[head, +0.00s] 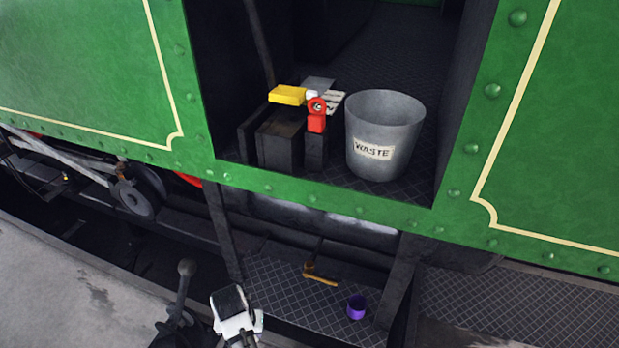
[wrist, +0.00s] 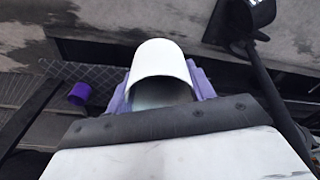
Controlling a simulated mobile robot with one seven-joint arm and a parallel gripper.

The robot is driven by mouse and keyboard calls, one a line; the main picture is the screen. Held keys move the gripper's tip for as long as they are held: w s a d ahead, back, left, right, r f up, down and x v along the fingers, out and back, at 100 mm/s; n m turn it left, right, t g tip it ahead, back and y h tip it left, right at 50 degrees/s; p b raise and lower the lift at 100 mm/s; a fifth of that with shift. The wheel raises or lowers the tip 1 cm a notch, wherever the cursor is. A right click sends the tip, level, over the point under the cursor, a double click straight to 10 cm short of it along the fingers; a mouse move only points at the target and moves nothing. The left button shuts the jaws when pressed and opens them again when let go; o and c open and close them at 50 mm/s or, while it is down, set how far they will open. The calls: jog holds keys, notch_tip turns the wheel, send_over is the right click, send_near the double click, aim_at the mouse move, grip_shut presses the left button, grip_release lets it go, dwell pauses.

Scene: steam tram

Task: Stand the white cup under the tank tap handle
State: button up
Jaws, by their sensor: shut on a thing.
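The white cup (wrist: 160,62) is in the wrist view, held between the pale purple fingers of my gripper (wrist: 162,88). Its rounded side faces up and its hollow inside shows towards the camera, so it looks tilted or on its side. In the head view my gripper (head: 240,315) is at the bottom, left of the diamond-plate step; the cup is mostly hidden or not clear there. A small brass tap (head: 309,267) with a yellowish lever handle (head: 321,281) shows above that step, right of and beyond my gripper. The cup is apart from it.
A purple cup (head: 356,307) stands on the step (head: 280,295), right of the tap. Dark posts flank the step. A grey lever (head: 184,280) rises left of my gripper. Above, the doorway holds a waste bucket (head: 385,125), a red object (head: 317,115) and a yellow block (head: 288,95).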

jog(key=w+d+f, duration=0.2)
jog(key=w+d, duration=0.2)
jog(key=d, duration=0.4)
jog(key=w+d+f, duration=0.3)
jog(key=w+d, duration=0.1)
jog(key=d, duration=0.4)
jog(key=shift+d+f+m, duration=0.15)
jog(key=shift+d+m, duration=0.15)
jog(key=shift+d, duration=0.1)
